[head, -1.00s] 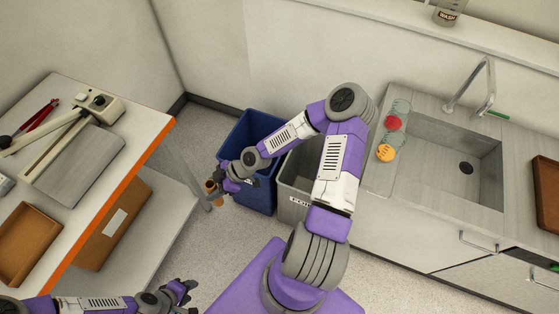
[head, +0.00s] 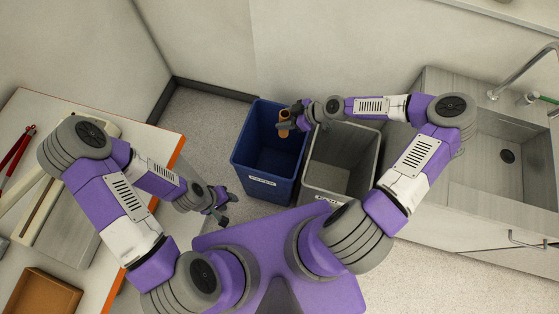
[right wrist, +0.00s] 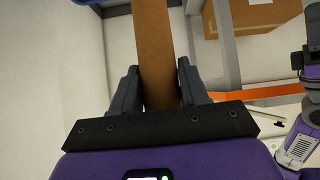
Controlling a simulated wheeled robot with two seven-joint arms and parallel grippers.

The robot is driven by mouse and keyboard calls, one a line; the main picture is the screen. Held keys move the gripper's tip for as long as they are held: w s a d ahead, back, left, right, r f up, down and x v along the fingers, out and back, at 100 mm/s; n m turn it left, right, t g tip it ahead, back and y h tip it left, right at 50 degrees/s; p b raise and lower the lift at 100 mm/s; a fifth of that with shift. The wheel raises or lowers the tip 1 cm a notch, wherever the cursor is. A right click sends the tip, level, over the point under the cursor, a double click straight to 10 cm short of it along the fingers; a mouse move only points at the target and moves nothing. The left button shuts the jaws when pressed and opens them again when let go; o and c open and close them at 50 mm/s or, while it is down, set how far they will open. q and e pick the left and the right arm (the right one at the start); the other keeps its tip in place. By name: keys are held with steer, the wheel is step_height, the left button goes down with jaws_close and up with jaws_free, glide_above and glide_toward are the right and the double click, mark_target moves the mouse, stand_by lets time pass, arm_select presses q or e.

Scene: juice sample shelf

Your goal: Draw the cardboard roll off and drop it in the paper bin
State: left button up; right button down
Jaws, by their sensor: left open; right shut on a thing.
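The brown cardboard roll (head: 285,122) is held by my right gripper (head: 291,120). In the head view it appears over the back right part of the blue bin labelled PAPER (head: 264,182). The right wrist view shows the cardboard roll (right wrist: 154,40) between the two dark fingers of the right gripper (right wrist: 157,82), running out past the top edge. The PAPER bin looks empty inside. My left gripper (head: 221,205) is open and empty, to the left of the PAPER bin near the table's orange edge.
A grey bin (head: 368,150), its label partly hidden, stands right of the blue one. The white table with an orange edge (head: 171,165) is at left, holding a brown tray (head: 40,295) and red-handled tool (head: 15,160). A sink (head: 500,165) is at right.

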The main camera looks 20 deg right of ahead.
steer(key=w+f+b, duration=0.3)
steer(key=w+f, duration=0.1)
steer(key=f, duration=0.4)
steer(key=w+a+f+n+g+b, duration=0.1)
steer(key=w+f+b, duration=0.3)
steer(key=f, duration=0.5)
steer(key=shift+w+y, duration=0.25)
steer(key=shift+y, duration=0.05)
steer(key=shift+c, duration=2.4)
jaws_free()
steer(key=p+v, duration=0.1)
steer(key=v, duration=0.6)
steer(key=shift+r, duration=0.3)
